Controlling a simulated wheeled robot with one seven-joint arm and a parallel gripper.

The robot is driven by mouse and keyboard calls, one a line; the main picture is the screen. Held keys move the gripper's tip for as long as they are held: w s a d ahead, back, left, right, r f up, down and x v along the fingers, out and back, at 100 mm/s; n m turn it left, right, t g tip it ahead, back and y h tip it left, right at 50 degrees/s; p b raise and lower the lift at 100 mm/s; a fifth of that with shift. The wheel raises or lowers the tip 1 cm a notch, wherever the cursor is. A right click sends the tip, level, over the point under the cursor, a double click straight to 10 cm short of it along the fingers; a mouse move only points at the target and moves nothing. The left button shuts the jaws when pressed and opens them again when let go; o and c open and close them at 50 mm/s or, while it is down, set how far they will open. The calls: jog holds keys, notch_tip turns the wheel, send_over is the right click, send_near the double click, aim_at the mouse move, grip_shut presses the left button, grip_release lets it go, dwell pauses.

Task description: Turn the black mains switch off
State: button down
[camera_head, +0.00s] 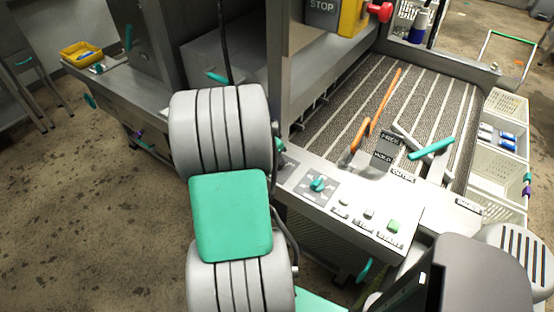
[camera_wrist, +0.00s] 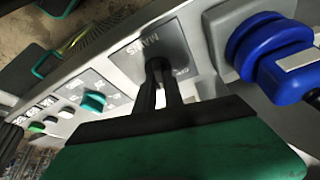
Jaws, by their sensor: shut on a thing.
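The black mains switch (camera_wrist: 156,64) sits on a grey plate (camera_wrist: 176,42) marked MAINS in the wrist view. An OFF mark shows at the plate's lower right edge. My gripper (camera_wrist: 160,78) has its two dark fingers close together and shut on the switch, hiding most of it. Which way the switch points cannot be told. In the head view my own arm covers the switch and the gripper.
A large blue knob or handle (camera_wrist: 258,45) stands close right of the plate. A teal selector knob (camera_head: 318,184) and a green button (camera_head: 394,226) are on the same panel.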

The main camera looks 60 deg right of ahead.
jog(key=n+t+b, duration=0.1)
jog(key=n, duration=0.2)
jog(key=n+t+b, duration=0.1)
jog(key=n, duration=0.2)
jog(key=shift+s+h, duration=0.15)
jog(key=shift+h, duration=0.15)
jog(key=n+t, duration=0.1)
jog(key=n, duration=0.2)
jog(key=n+t+b, duration=0.1)
jog(key=n, duration=0.2)
jog(key=shift+y, duration=0.4)
jog(key=shift+t, duration=0.3)
jog(key=c, duration=1.4)
grip_release()
jog(key=shift+c, duration=0.2)
jog(key=shift+r, duration=0.1)
jog(key=v, duration=0.7)
jog(key=shift+r, duration=0.35)
jog(key=shift+s, duration=0.1)
